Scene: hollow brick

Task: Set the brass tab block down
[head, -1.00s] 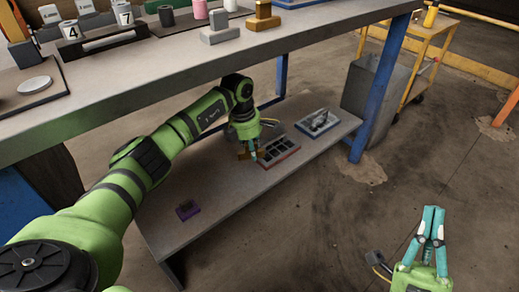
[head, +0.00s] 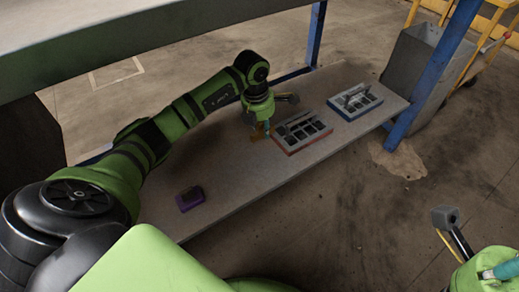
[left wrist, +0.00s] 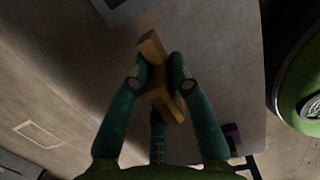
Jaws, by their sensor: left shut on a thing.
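The brass tab block (head: 257,137) is at my left gripper (head: 264,128), low over the lower shelf and just left of the red-rimmed tray. In the left wrist view, the teal fingers of the left gripper (left wrist: 159,80) are shut on the brass block (left wrist: 152,45), which shows as a yellow-brown stepped shape. I cannot tell whether its underside touches the shelf. My right gripper (head: 500,270) is cut off at the lower right corner of the head view, and its opening cannot be made out.
The lower shelf (head: 235,185) holds a red-rimmed compartment tray (head: 290,147), a blue-rimmed tray (head: 368,103) and a small purple block (head: 190,199). The upper bench (head: 120,50) overhangs it. A blue leg (head: 430,85) stands at the right. Bare shelf lies between the purple block and my gripper.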

